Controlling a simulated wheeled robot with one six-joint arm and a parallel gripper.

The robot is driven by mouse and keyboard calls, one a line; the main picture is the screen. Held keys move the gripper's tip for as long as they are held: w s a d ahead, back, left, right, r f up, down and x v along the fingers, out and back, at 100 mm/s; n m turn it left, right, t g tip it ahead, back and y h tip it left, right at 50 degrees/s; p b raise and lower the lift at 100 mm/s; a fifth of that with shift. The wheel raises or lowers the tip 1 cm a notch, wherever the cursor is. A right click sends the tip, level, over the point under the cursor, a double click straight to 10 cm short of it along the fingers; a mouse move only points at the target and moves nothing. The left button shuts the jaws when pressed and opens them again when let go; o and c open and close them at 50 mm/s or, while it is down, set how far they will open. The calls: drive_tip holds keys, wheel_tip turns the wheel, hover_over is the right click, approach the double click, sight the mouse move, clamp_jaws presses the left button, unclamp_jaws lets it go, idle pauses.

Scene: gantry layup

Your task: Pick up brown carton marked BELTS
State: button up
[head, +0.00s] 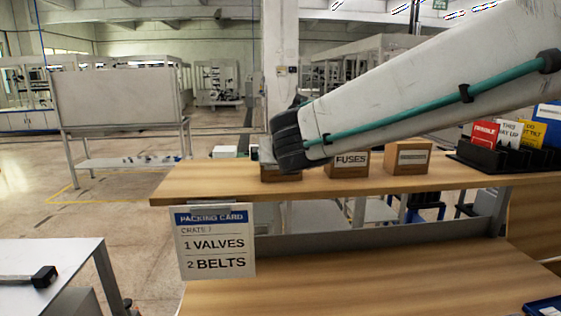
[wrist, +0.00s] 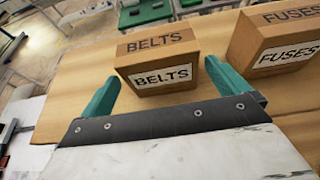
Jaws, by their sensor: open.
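The brown carton marked BELTS (wrist: 160,76) sits on the wooden shelf, with its label facing my gripper in the wrist view. My gripper (wrist: 160,88) is open, with one green finger on each side of the carton's near face. The left fingertip is close to the carton's left edge and the right fingertip close to its right edge; I cannot tell whether either touches. In the head view my arm hides most of the BELTS carton, and only its lower part (head: 281,176) shows beneath the wrist.
A carton marked FUSES (head: 347,165) stands just right of the BELTS carton. Another carton (head: 409,157) stands further right, then a black rack (head: 480,160) of coloured cards. A packing card (head: 215,243) hangs from the wooden shelf's (head: 190,183) front left. The lower bench (head: 370,275) is largely clear.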

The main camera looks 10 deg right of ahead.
drive_tip(key=x, duration=0.5)
drive_tip(key=shift+w+a+f, duration=0.1)
drive_tip(key=shift+w+f, duration=0.05)
drive_tip(key=shift+w, duration=0.25)
drive_tip(key=c, duration=0.9)
drive_tip(key=shift+c, duration=0.6)
